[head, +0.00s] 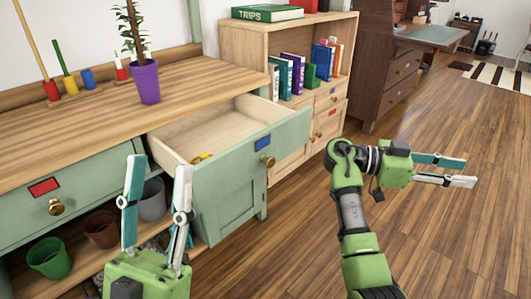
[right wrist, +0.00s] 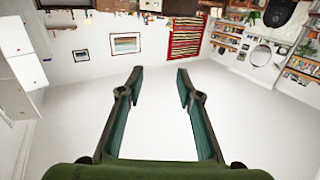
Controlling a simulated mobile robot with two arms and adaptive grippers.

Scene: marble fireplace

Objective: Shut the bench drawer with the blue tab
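The bench drawer (head: 235,158) is pulled well out of the green bench with the wooden top. Its front carries a blue tab (head: 263,143) and a brass knob (head: 268,161). Something small and yellow (head: 201,157) lies inside it. My left gripper (head: 160,166) is upright, open and empty, to the left of the drawer front in the head view. My right gripper (head: 470,171) is right of the drawer, well apart from it, pointing right, open. The right wrist view also shows its fingers apart with nothing between them (right wrist: 158,82).
A closed drawer with a red tab (head: 45,187) is at left. Pots, including a green one (head: 50,258), stand on the shelf below. A plant in a purple pot (head: 145,82) stands on the benchtop. A bookcase (head: 245,45) adjoins the bench. Floor at right is clear.

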